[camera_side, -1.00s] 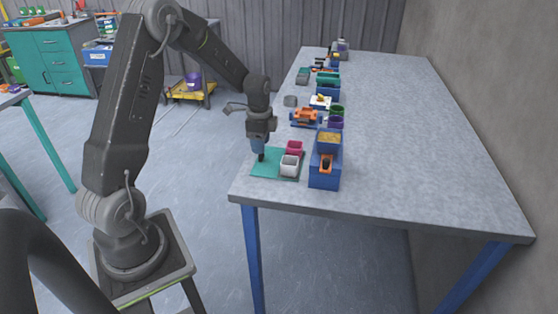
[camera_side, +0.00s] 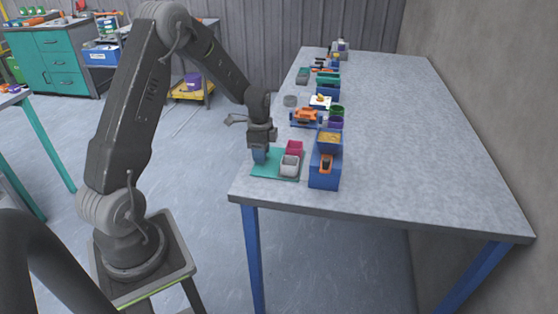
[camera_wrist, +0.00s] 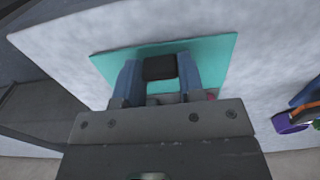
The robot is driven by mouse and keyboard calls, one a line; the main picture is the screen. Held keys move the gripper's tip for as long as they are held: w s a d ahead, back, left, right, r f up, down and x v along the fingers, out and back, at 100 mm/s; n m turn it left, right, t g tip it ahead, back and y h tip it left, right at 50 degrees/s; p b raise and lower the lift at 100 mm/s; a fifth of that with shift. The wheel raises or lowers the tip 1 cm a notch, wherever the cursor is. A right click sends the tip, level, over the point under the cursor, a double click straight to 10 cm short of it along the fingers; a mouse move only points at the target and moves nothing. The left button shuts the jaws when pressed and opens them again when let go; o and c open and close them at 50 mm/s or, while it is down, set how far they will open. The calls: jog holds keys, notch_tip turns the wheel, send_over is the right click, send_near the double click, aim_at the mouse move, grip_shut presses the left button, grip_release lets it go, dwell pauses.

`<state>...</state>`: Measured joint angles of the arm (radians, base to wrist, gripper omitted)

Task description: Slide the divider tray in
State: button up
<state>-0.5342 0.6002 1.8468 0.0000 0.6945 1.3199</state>
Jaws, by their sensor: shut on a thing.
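A flat teal plate (camera_side: 265,171) lies on the table near its front left corner; it also shows in the wrist view (camera_wrist: 215,55). A small black block (camera_wrist: 160,68) stands at the plate, and my gripper (camera_wrist: 160,72) is shut on it with one blue finger on each side. In the side view my gripper (camera_side: 260,157) is down at the plate's left part and hides the block. Whether the block is fixed to the plate, I cannot tell. A white cup (camera_side: 290,166) and a magenta cup (camera_side: 294,147) stand at the plate's right side. No clearly divided tray shows.
A blue box (camera_side: 323,178) with an orange piece (camera_side: 326,163) stands right of the cups, with a tan-filled bin (camera_side: 329,137) behind. An orange and blue device (camera_side: 306,117) and several small containers line the table's left side. The table's right half is clear.

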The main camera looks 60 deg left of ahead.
aim_at(296, 155)
jog(key=shift+w+d+r, duration=0.1)
jog(key=shift+w+d, duration=3.55)
jog(key=shift+w, duration=0.1)
jog(key=o, duration=0.5)
jog(key=shift+s+r, duration=0.1)
jog(key=shift+r, duration=3.6)
jog(key=s+d+r+n+t, duration=0.2)
jog(key=s+d+r+n, duration=0.1)
jog(key=s+d+r, duration=0.45)
jog(key=s+d+r+n+t, duration=0.25)
jog(key=s+d+r, duration=0.25)
jog(key=s+r, duration=0.4)
jog(key=s+d+n, duration=0.1)
jog(key=s, duration=0.2)
jog(key=s+d+f+n, duration=0.1)
jog(key=s, duration=0.2)
jog(key=s+n+t, duration=0.1)
jog(key=s, duration=0.3)
jog(key=shift+d+f+n, duration=0.25)
jog(key=shift+d+f, duration=0.1)
jog(key=shift+d, duration=0.05)
